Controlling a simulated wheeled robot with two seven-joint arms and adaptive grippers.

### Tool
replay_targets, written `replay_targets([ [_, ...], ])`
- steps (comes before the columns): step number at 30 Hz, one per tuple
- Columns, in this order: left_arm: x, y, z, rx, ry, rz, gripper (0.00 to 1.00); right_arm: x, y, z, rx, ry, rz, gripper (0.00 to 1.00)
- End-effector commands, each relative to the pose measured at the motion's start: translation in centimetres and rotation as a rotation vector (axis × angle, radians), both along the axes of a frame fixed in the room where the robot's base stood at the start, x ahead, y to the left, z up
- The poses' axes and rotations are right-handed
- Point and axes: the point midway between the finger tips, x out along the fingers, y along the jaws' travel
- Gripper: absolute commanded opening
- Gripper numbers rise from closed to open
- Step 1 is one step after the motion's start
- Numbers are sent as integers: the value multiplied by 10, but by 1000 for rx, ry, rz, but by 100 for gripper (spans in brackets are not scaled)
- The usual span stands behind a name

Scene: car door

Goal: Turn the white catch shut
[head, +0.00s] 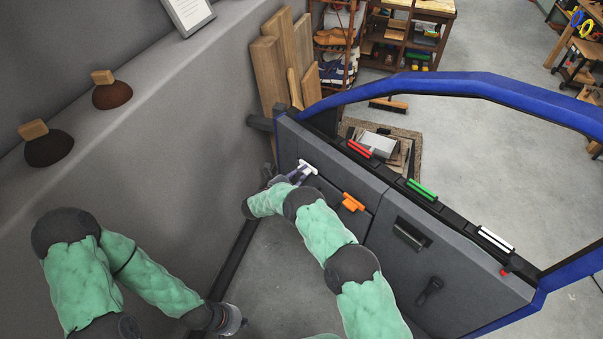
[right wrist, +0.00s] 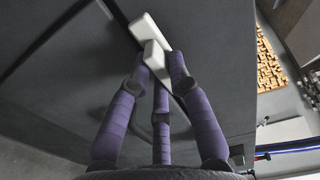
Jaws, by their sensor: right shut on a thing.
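The white catch (head: 308,167) is on the inner face of the grey car door panel (head: 455,280), near its far left end. In the right wrist view the white catch (right wrist: 146,28) shows as a pale blocky piece lying slanted against the panel. My right gripper (head: 296,175) is at the catch, with its purple fingers (right wrist: 160,72) closed around the catch's near part. The fingers partly hide that part. My left gripper (head: 230,319) is low in the head view, away from the door; its fingers are too unclear to judge.
An orange catch (head: 352,202) sits on the door right of the white one. Red (head: 359,149), green (head: 422,190) and white (head: 495,240) bars line the door's top edge. A dark handle (head: 411,234) and crank (head: 428,291) are further right. A grey wall ledge (head: 190,110) runs along the left.

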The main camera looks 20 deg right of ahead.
Motion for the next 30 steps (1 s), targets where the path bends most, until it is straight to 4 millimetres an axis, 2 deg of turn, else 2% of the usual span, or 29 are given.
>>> replay_targets([
  [30, 0, 0, -17, 0, 0, 0, 0, -3, -1, 1, -426, 797, 2, 0],
])
